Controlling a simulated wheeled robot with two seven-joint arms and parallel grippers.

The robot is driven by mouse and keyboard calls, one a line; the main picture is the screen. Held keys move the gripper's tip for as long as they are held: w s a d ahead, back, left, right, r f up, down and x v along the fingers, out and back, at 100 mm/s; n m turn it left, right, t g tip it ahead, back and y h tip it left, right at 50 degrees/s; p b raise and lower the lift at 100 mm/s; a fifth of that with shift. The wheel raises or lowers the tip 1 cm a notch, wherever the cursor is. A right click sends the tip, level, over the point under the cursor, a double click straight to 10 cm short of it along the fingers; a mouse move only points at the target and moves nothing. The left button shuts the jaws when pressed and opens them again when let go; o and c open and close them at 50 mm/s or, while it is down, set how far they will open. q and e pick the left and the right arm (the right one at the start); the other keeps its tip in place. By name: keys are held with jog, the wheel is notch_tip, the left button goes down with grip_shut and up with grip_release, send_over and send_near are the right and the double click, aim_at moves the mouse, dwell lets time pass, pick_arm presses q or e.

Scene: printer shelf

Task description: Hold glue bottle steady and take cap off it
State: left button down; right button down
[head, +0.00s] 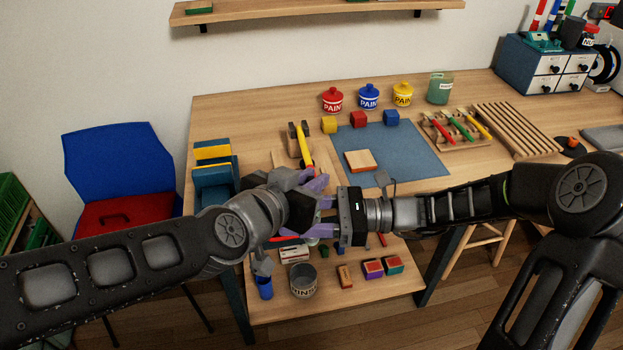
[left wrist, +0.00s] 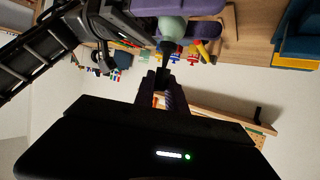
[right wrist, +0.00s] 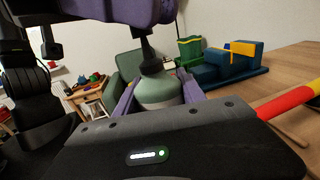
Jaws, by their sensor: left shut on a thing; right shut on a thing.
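The glue bottle is pale green with a dark top. In the right wrist view the bottle (right wrist: 160,90) sits between the purple fingers of my right gripper (right wrist: 155,98). It also shows in the left wrist view (left wrist: 173,28). My left gripper (left wrist: 161,85) is shut on the dark cap (left wrist: 165,63), which is in line with the bottle's neck; no clear gap shows between them. In the head view my left gripper (head: 316,184) and right gripper (head: 325,216) meet above the table's front, and their fingers hide the bottle and cap.
A lower shelf in front holds a grey tin (head: 303,281), a blue-capped tube (head: 265,288) and several small blocks. A blue mat (head: 410,158) with a wooden block (head: 360,161) lies behind my right arm. Paint pots stand at the back. A blue and red chair (head: 125,165) is left.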

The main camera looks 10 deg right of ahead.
aim_at(311, 178)
pick_arm(q)
jog(key=shift+r, duration=2)
